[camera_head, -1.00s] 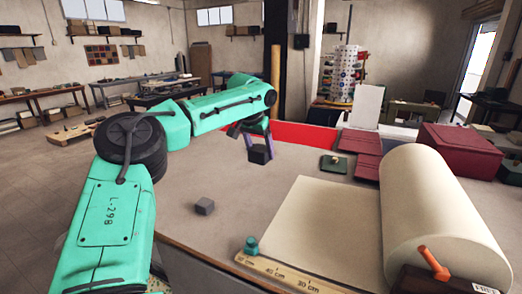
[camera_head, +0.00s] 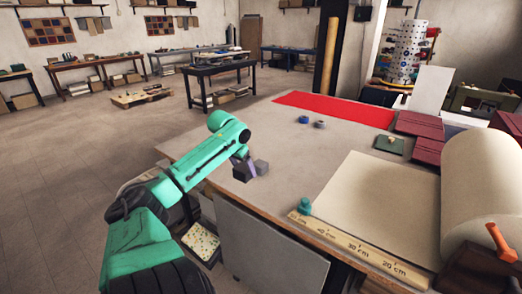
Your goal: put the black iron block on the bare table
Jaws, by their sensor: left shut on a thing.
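My left gripper (camera_head: 246,165) reaches over the left part of the table (camera_head: 300,150) and is shut on the black iron block (camera_head: 241,171). The block is low, at or just above the bare grey tabletop; I cannot tell whether it touches. A second, greyer block (camera_head: 262,167) is close beside it on the right, and a gap between them is hard to see. The gripper's fingers partly hide both blocks. My right gripper is not in view.
A red velvet cover (camera_head: 335,108) lies at the back. A blue item (camera_head: 303,119) and a small grey item (camera_head: 320,125) are in front of it. A pale sheet (camera_head: 375,205), its roll (camera_head: 480,195) and a ruler (camera_head: 350,250) fill the right. Bare table lies between.

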